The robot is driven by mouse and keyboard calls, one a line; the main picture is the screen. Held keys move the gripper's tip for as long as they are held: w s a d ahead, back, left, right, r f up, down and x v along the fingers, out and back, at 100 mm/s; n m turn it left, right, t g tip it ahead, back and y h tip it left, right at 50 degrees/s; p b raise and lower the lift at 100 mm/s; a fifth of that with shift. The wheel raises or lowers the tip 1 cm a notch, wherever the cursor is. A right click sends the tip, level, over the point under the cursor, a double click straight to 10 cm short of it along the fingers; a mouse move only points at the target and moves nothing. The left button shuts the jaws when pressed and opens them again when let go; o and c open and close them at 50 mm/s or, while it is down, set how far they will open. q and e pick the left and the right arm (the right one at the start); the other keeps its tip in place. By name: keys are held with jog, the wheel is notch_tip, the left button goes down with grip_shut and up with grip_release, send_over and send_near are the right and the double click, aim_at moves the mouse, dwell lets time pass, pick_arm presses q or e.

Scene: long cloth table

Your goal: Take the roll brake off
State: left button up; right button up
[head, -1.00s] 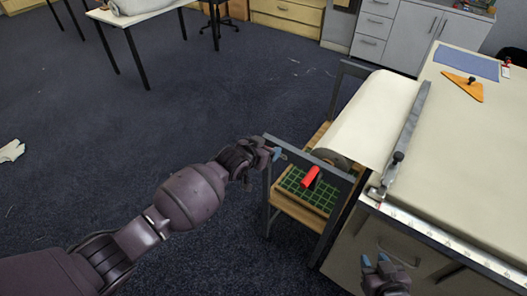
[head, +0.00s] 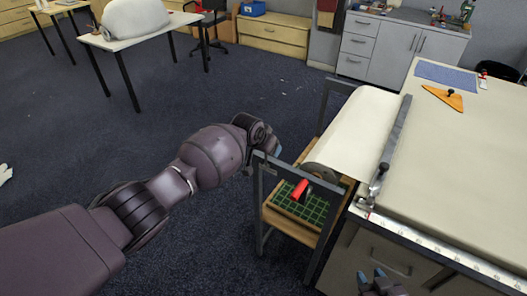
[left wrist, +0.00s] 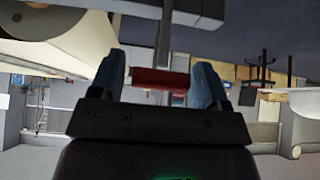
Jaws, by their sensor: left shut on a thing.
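My left gripper (left wrist: 160,85) is shut on a short red cylindrical handle (left wrist: 158,78), which spans between its blue fingertips in the left wrist view. A dark stem rises from that handle in this view. In the head view my left gripper (head: 272,143) is beside the dark end frame of the paper roll stand, and its grasp is hidden. A red piece (head: 300,189) shows by the roll's end, below the frame bar; I cannot tell how it relates to the held handle. My right gripper (head: 371,278) is open and empty at the bottom edge.
The paper roll (head: 350,135) feeds onto the long table (head: 455,190). A green mat (head: 308,208) lies on the wooden shelf under the roll. Floor left of the stand is clear.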

pick_arm(q)
jog(key=shift+w+d+r, duration=0.15)
jog(key=shift+w, duration=0.05)
pick_arm(e)
jog(key=shift+s+f, duration=0.35)
jog(key=shift+s, duration=0.1)
pick_arm(q)
jog(key=o, duration=1)
jog(key=shift+c, duration=0.2)
jog(key=o, duration=0.3)
pick_arm(e)
jog(key=shift+w, duration=0.25)
jog(key=shift+w+r, duration=0.15)
pick_arm(q)
jog(key=shift+s+a+r, duration=0.2)
jog(key=shift+r, duration=0.15)
jog(key=p+v, duration=0.2)
jog(key=v, duration=0.7)
jog(key=shift+s+r, duration=0.25)
jog(key=shift+r, duration=0.05)
pick_arm(e)
jog(key=shift+s+r, duration=0.2)
jog(key=shift+r, duration=0.75)
